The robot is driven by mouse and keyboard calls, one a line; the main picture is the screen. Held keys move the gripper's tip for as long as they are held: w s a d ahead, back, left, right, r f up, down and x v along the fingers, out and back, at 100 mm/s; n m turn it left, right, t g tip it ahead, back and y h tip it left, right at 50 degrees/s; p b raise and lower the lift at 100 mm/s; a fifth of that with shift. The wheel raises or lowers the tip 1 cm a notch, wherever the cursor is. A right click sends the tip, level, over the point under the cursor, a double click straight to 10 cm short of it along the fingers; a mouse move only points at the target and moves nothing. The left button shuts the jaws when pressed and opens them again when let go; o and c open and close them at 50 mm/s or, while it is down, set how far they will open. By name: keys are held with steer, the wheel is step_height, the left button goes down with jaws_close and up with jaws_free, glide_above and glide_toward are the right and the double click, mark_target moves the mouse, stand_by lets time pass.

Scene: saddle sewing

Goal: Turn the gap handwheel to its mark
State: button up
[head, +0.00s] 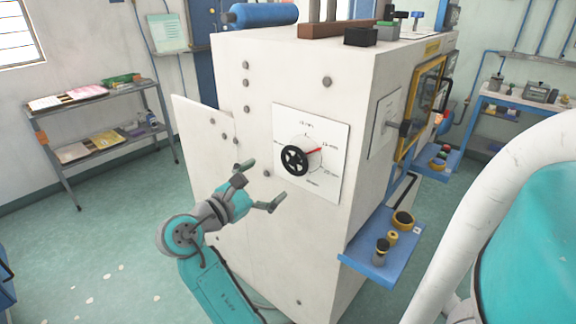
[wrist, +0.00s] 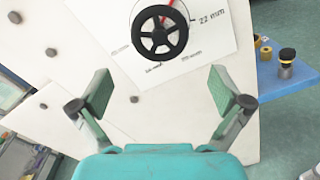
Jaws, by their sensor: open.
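The gap handwheel (head: 295,160) is a black spoked wheel on a white dial plate (head: 325,186) on the machine's side. A red pointer (head: 313,151) shows beside the wheel, toward a label on the right. In the wrist view the handwheel (wrist: 159,32) is at the top centre, with "22 mm" printed to its right on the plate (wrist: 222,45). My gripper (head: 263,188) is open and empty, in front of the machine side and below left of the wheel. In the wrist view its fingers (wrist: 164,92) are wide apart, below the wheel and not touching it.
A blue side shelf (head: 372,262) with yellow and black spools juts out at the machine's lower right. A thin white panel (head: 198,135) stands out at the machine's left. A grey rack (head: 98,110) is against the left wall. The floor at left is mostly clear.

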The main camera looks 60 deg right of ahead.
mark_target(291, 164)
steer(key=x, duration=1)
steer(key=shift+d, duration=0.15)
steer(key=c, duration=0.9)
